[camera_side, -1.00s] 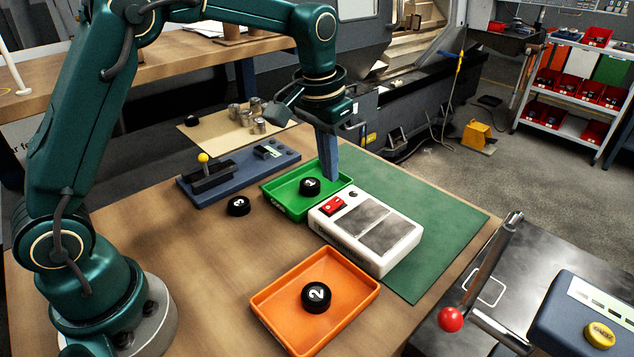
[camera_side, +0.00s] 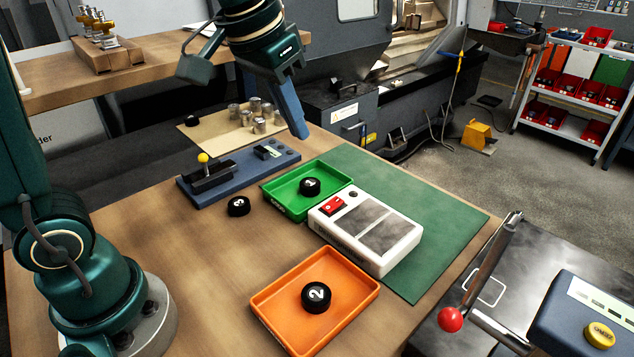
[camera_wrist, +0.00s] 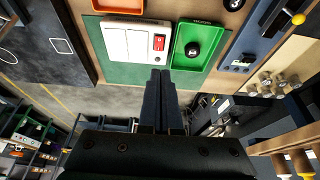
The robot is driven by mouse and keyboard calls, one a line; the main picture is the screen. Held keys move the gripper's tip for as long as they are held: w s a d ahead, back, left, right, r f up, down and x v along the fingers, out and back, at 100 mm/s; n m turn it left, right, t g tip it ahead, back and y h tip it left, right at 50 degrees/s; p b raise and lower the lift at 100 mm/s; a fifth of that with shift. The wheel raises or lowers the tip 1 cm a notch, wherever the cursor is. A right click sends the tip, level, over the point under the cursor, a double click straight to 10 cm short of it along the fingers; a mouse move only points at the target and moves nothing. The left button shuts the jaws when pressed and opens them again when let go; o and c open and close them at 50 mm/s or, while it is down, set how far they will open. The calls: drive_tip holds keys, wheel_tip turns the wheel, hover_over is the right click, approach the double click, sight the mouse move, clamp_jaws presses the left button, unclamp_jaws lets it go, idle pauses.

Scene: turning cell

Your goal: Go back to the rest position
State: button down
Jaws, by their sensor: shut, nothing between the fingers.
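My gripper (camera_side: 300,133) is shut and empty, raised in the air above the far edge of the table in the side view. Its closed fingers also show in the wrist view (camera_wrist: 160,75), pointing towards the table. Below it, a black puck marked 1 (camera_side: 310,187) lies in the green tray (camera_side: 289,207). A puck marked 2 (camera_side: 316,296) lies in the orange tray (camera_side: 268,301). A puck marked 3 (camera_side: 238,206) lies on the bare wood.
A white box with a red switch (camera_side: 388,247) stands on a green mat (camera_side: 440,215) beside the green tray. A blue fixture with a yellow-knobbed lever (camera_side: 203,158) and metal cylinders (camera_side: 260,125) stand farther back. A red-knobbed lever (camera_side: 451,319) is at right.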

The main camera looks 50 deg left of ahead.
drive_tip(key=s+f, duration=0.2)
drive_tip(key=s, duration=0.4)
drive_tip(key=s+f+t, duration=0.1)
drive_tip(key=s+f, duration=0.2)
drive_tip(key=s, duration=0.4)
drive_tip(key=shift+s+f, duration=0.3)
drive_tip(key=shift+f, duration=0.05)
drive_tip(key=shift+a, duration=0.1)
